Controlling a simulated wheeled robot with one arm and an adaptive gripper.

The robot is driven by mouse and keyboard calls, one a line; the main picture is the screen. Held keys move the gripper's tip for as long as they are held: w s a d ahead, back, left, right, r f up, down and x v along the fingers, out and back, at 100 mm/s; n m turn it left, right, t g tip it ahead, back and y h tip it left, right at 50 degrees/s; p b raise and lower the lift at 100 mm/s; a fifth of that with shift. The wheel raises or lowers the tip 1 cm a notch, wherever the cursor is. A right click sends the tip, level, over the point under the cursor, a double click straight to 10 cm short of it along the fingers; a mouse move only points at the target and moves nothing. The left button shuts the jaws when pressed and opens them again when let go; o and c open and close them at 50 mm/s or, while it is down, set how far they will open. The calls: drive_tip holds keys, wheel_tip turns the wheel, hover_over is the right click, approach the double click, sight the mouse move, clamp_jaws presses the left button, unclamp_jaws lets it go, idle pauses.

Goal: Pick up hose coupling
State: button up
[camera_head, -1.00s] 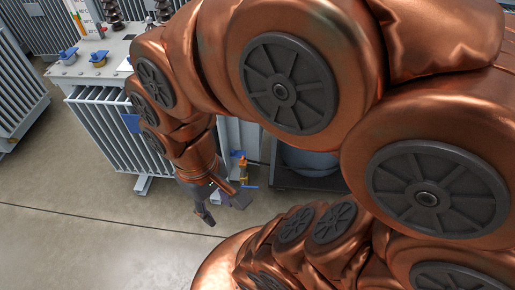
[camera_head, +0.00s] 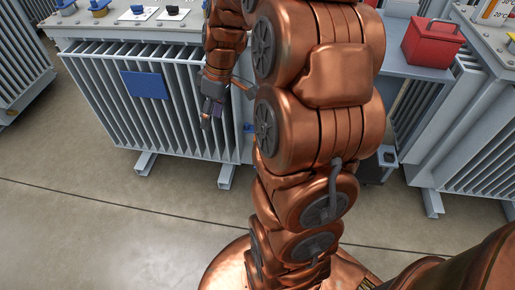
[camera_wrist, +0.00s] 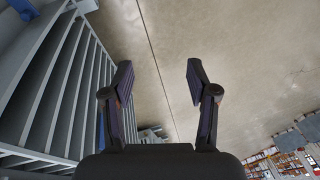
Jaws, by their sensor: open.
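My gripper (camera_head: 211,112) hangs in front of the finned side of a grey transformer in the head view. In the wrist view my gripper (camera_wrist: 159,70) is open, with its two dark fingers apart and nothing between them. I cannot make out a hose coupling for certain in either view.
The finned transformer (camera_head: 150,115) carries a blue plate (camera_head: 145,85). A red toolbox (camera_head: 432,43) sits on a grey surface at the right, beside another finned unit (camera_head: 475,150). The concrete floor (camera_head: 100,235) in front is clear. Shelves with goods (camera_wrist: 290,160) show far off in the wrist view.

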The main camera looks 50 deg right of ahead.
drive_tip(key=w+d+f+n+t+b, duration=0.3)
drive_tip(key=d+f+b, duration=1.1)
drive_tip(key=d+f, duration=1.15)
drive_tip(key=shift+m, duration=0.4)
drive_tip(key=shift+w+a+f+b, duration=0.2)
drive_tip(key=shift+w+f+b, duration=0.2)
drive_tip(key=shift+w+f, duration=0.45)
drive_tip(key=shift+w+a+f+b, duration=0.15)
drive_tip(key=shift+w+f+b, duration=0.3)
drive_tip(key=shift+f, duration=0.65)
drive_tip(key=shift+w+a+f+b, duration=0.2)
drive_tip(key=shift+w+f+b, duration=0.15)
drive_tip(key=shift+w+f, duration=0.5)
drive_tip(key=shift+s+f, duration=0.15)
drive_tip(key=shift+s, duration=0.05)
drive_tip(key=shift+c, duration=0.2)
clamp_jaws()
